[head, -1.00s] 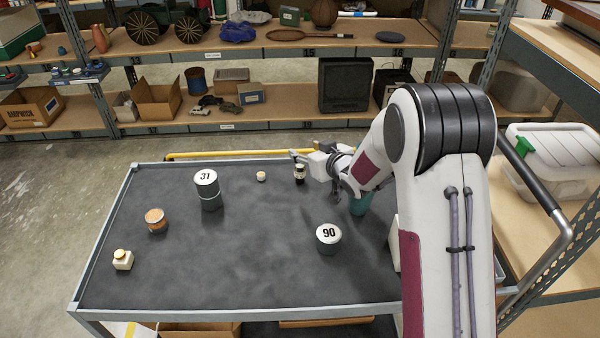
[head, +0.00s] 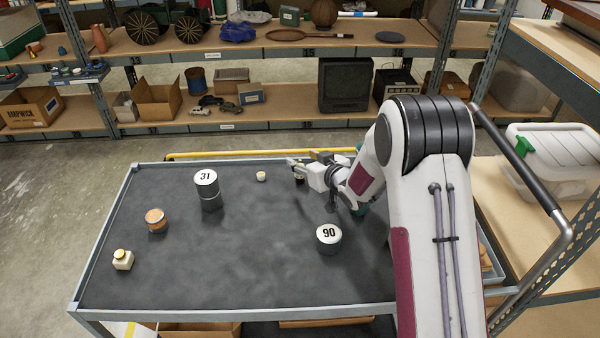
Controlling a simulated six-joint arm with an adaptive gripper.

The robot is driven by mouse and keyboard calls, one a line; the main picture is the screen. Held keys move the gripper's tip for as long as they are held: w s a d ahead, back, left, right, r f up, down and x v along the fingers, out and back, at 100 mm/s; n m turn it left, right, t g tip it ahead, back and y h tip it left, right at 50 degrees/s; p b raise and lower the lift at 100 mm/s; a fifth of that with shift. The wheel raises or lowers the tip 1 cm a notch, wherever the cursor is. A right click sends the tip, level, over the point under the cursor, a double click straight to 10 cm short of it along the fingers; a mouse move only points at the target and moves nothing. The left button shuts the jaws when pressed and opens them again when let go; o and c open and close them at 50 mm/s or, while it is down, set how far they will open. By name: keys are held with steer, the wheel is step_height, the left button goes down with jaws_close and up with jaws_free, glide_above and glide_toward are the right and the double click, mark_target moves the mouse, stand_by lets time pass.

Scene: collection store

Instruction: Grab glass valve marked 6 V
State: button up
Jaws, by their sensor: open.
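No marking "6 V" is readable in the head view. A small dark object (head: 300,181) stands near the cart's back edge, mostly hidden by my gripper; I cannot tell if it is the glass valve. My gripper (head: 294,167) is open, pointing left above the back of the cart top, at or just over that dark object. Whether it touches it cannot be told.
On the dark cart top (head: 250,260) stand a can marked 31 (head: 208,192), a can marked 90 (head: 328,240), a copper-coloured tin (head: 156,221), a cream jar (head: 123,261) and a small pale jar (head: 261,176). The front middle is clear. A yellow rail (head: 230,154) runs behind.

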steer(key=shift+f, duration=0.65)
steer(key=shift+f, duration=0.15)
steer(key=shift+f, duration=1.45)
steer(key=shift+w+a+f, duration=0.1)
steer(key=shift+f, duration=0.2)
steer(key=shift+x, duration=1.35)
steer(key=c, duration=1.1)
